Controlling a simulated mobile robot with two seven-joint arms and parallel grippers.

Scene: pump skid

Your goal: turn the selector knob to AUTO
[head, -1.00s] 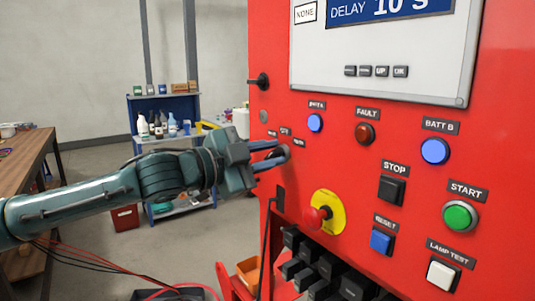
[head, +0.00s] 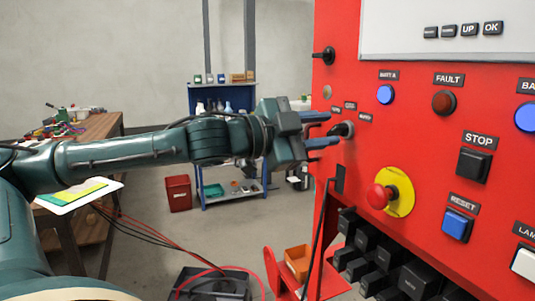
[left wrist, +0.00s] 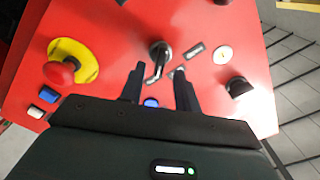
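The selector knob (head: 342,130) is a small dark knob with a grey lever, on the red panel below three small labels too small to read. It also shows in the left wrist view (left wrist: 159,58). I cannot tell which label it points to. My left gripper (head: 329,129) is open in front of the panel, one finger above the other, with the knob near the fingertips. In the left wrist view its two fingertips (left wrist: 157,77) lie either side of the lever's line, apart from each other. I cannot tell whether they touch it. My right gripper is not in view.
A red emergency stop (head: 380,196) on a yellow disc sticks out below the knob. A black rotary handle (head: 324,56) sticks out above. Several buttons fill the panel's right side. A wooden bench (head: 95,130) stands left, a blue shelf (head: 222,88) behind.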

